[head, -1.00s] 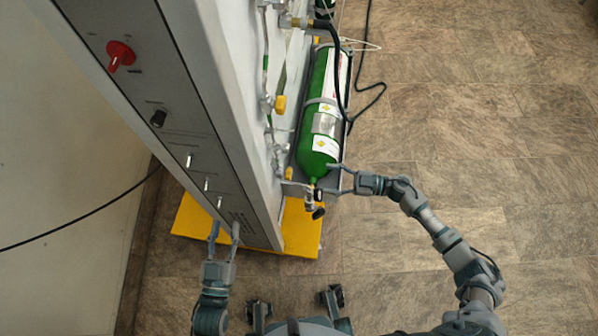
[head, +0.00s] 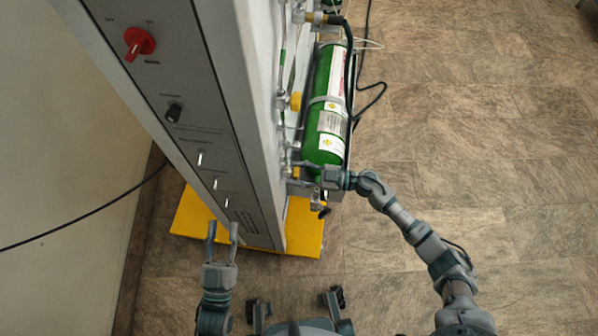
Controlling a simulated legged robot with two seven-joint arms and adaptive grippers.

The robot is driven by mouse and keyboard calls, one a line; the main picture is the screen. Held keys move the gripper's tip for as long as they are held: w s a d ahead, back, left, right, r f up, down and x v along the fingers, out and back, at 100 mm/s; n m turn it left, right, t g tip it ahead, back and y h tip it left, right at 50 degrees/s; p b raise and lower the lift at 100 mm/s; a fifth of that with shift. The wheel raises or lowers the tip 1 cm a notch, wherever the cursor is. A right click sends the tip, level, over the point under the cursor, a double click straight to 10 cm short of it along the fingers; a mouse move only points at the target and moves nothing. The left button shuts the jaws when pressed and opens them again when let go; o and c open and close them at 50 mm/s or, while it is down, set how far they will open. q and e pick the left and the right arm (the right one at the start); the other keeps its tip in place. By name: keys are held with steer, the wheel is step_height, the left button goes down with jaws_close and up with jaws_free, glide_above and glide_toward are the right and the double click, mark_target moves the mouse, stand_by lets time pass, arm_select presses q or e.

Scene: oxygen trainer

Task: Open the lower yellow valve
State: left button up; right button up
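The lower yellow valve (head: 295,172) is a small yellow handle on the right side of the grey cabinet, low down beside the green cylinder's near end. My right gripper (head: 299,173) points left at it, with its fingers apart, one on the far side and one on the near side of the valve. I cannot tell whether the fingers touch it. A higher yellow valve (head: 295,101) sits farther up the same side. My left gripper (head: 222,229) is open and empty, at the lower front of the cabinet.
The green cylinder (head: 324,120) stands right of the pipes, with a black hose (head: 350,70) along it. The cabinet front (head: 190,125) has a red knob (head: 139,43), a black knob and small switches. The cabinet stands on a yellow base (head: 306,230).

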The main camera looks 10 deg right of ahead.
steer(key=shift+a, duration=0.1)
steer(key=c, duration=0.4)
steer(key=shift+c, duration=0.7)
arm_select(q)
steer(key=shift+w+d+f+g+p, duration=0.1)
steer(key=shift+w+f+g+p, duration=0.15)
steer(key=shift+f+g, duration=0.4)
steer(key=shift+w+d+f+g+p, duration=0.1)
steer(key=shift+f+g+p, duration=0.25)
steer(key=shift+f+g, duration=0.3)
arm_select(e)
steer(key=shift+s+d+f+n, duration=0.1)
steer(key=shift+d+n, duration=0.1)
steer(key=shift+n, duration=0.95)
steer(key=shift+w+d+f+n, duration=0.1)
steer(key=shift+d+n, duration=0.15)
steer(key=shift+n, duration=0.85)
steer(key=shift+s+d+f+n, duration=0.1)
steer(key=shift+d+n, duration=0.1)
steer(key=shift+n, duration=0.95)
arm_select(q)
steer(key=shift+f, duration=0.1)
arm_select(e)
steer(key=o, duration=1.1)
steer(key=shift+o, duration=0.2)
steer(key=shift+r, duration=0.1)
arm_select(q)
steer(key=shift+s, duration=0.1)
